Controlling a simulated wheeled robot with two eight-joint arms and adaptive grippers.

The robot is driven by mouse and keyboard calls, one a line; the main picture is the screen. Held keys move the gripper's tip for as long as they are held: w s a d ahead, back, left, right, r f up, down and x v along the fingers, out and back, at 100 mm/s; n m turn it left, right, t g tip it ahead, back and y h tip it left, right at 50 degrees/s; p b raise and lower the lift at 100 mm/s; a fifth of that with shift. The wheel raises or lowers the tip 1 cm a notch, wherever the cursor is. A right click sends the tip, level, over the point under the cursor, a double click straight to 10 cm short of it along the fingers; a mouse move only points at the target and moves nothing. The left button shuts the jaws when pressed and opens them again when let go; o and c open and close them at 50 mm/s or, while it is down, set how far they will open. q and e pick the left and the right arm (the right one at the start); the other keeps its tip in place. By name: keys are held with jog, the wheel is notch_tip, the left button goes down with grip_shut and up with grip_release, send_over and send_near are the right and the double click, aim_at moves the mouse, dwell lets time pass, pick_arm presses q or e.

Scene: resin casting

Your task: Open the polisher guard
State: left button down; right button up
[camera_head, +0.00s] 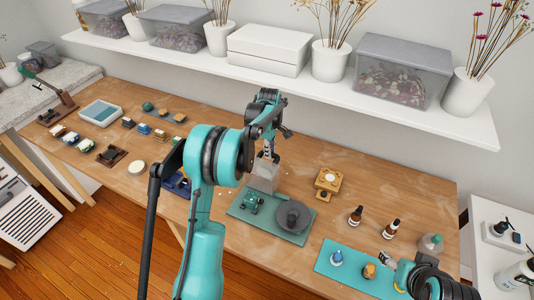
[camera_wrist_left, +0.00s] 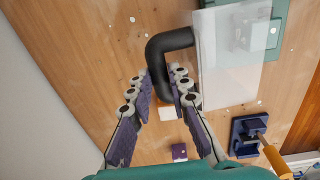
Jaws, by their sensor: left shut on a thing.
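The polisher stands on a green base plate (camera_head: 250,222) in the middle of the table, with a dark round disc (camera_head: 294,216) on it. Its clear guard (camera_head: 263,177) stands above the plate's far left side; in the left wrist view the guard (camera_wrist_left: 208,65) is a see-through panel with a bent black handle (camera_wrist_left: 158,52). My left gripper (camera_head: 268,153) is at the guard's top. In the wrist view its purple-padded fingers (camera_wrist_left: 163,90) are shut on the handle's end. My right gripper (camera_head: 391,262) is at the lower right, its fingers too small to judge.
A teal mat (camera_head: 345,268) with small bottles lies right of the polisher. Two brown bottles (camera_head: 356,216) and a wooden block (camera_head: 327,181) stand behind it. A blue stand (camera_wrist_left: 247,135) is left of the polisher. A white shelf (camera_head: 300,82) overhangs the back.

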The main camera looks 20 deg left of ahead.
pick_arm(q)
jog(key=shift+w+f, duration=0.2)
jog(key=shift+w, duration=0.15)
pick_arm(e)
jog(key=shift+s, duration=0.35)
pick_arm(q)
jog(key=shift+w+d+f, duration=0.1)
jog(key=shift+w+f, duration=0.05)
jog(key=c, duration=1.8)
grip_release()
jog(key=o, duration=0.4)
jog(key=shift+w+f, duration=0.15)
jog(key=shift+w, duration=0.25)
pick_arm(e)
jog(key=shift+w+f, duration=0.15)
jog(key=shift+w, duration=0.25)
